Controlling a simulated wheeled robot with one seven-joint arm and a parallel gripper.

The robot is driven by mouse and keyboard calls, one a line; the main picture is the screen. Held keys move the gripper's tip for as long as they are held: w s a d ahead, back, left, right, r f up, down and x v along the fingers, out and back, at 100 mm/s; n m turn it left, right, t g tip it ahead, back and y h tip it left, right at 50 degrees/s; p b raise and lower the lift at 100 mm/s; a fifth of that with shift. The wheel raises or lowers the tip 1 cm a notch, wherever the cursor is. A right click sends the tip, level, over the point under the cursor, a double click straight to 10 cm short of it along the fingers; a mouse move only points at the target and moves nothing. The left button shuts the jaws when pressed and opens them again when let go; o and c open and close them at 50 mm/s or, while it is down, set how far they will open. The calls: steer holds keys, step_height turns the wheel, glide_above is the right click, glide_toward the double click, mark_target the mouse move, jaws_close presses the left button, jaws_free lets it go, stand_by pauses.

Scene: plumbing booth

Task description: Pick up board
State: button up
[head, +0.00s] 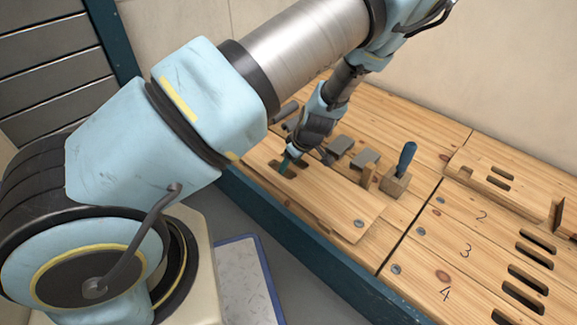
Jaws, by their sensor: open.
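A light wooden board (330,200) lies along the front edge of the wooden workbench, a little raised above the bench top. It has a dark slot near its far left end and a round metal screw or disc near its right end. My gripper (287,163) points down at the slot end of the board. It is open, and a teal finger shows right at the slot. I cannot tell whether the fingers touch the board or reach into the slot. The gripper hides part of the board's far end.
Behind the board are grey metal pieces (339,146) and a wooden block with a blue-handled tool (405,158). A blue-edged tray or mat (240,282) lies below.

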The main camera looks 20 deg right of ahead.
steer(key=shift+c, duration=0.4)
jaws_close()
stand_by(1.0)
